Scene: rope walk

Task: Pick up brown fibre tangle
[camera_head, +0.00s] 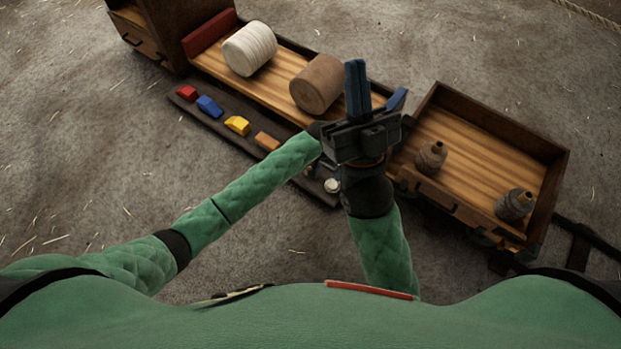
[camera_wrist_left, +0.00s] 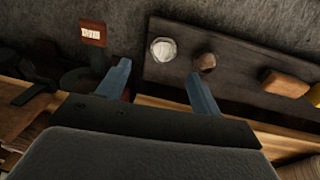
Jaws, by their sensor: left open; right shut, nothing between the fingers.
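The brown fibre tangle (camera_wrist_left: 206,62) is a small brown lump on a dark board (camera_wrist_left: 236,68) in the left wrist view, just beyond the tip of one finger and beside a white round piece (camera_wrist_left: 162,49). I cannot make it out clearly in the head view. My left gripper (camera_wrist_left: 158,70) is open, with its two blue fingers apart and nothing between them. In the head view it is mostly hidden behind my right gripper. My right gripper (camera_head: 357,90) is shut and empty, its blue fingers pointing up the picture.
Red (camera_head: 187,93), blue (camera_head: 209,106), yellow (camera_head: 237,125) and orange (camera_head: 267,141) blocks lie along the board. A wooden tray holds a white spool (camera_head: 249,48) and a brown spool (camera_head: 317,83). An open wooden box (camera_head: 555,190) at right holds two bobbins. Floor at left is clear.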

